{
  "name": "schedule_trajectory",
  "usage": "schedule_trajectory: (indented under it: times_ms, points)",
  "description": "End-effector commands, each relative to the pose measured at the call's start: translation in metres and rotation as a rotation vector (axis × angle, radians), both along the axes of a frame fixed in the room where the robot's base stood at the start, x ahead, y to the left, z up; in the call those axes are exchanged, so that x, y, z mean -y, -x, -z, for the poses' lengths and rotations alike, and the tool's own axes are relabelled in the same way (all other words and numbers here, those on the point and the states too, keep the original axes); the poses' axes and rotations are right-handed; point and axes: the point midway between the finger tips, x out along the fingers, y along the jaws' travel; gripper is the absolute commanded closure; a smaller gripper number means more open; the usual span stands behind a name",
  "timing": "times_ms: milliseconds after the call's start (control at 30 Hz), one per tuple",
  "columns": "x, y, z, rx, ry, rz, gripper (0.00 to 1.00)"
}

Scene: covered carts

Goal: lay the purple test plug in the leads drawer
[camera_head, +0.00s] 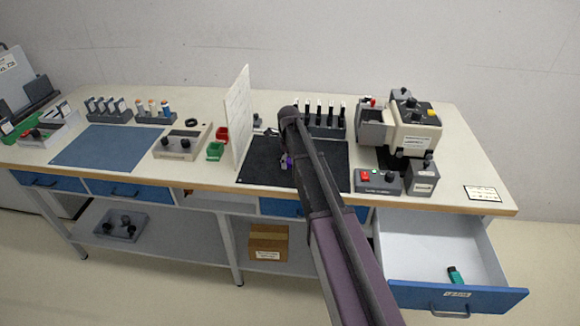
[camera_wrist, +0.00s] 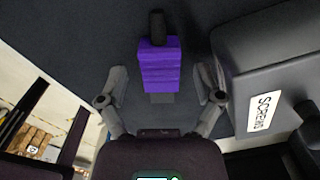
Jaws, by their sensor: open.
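The purple test plug (camera_wrist: 158,68) lies on the dark mat, between the spread fingers of my gripper in the wrist view. My gripper (camera_wrist: 160,88) is open, with a finger on each side of the plug and gaps between. In the head view my arm hides most of the gripper and plug; a small bit of purple (camera_head: 289,161) shows beside the arm over the dark mat (camera_head: 255,174). The open drawer (camera_head: 410,255) at the lower right has a blue front with a label too small to read. A green-and-dark piece (camera_head: 455,275) lies in it.
In the wrist view a dark box labelled SCREWS (camera_wrist: 262,110) stands close to the right finger. A white upright panel (camera_head: 238,115) stands left of the dark mat. A control box (camera_head: 378,181) and a beige machine (camera_head: 415,130) stand to the right. The drawer's floor is mostly clear.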

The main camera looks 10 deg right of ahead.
Motion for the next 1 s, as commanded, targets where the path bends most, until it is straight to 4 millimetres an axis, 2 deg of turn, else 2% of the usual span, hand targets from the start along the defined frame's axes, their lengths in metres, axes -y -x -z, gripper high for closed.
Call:
schedule_trajectory:
  times_ms: [533,567,833,1000]
  points:
    - [-0.0005,0.0,0.0,0.0,0.0,0.0,0.16]
    - [-0.0005,0.0,0.0,0.0,0.0,0.0,0.19]
    - [-0.0006,0.0001,0.0001,0.0,0.0,-0.001,0.99]
    - [-0.0007,0.0001,0.0001,0.0,0.0,-0.001,1.0]
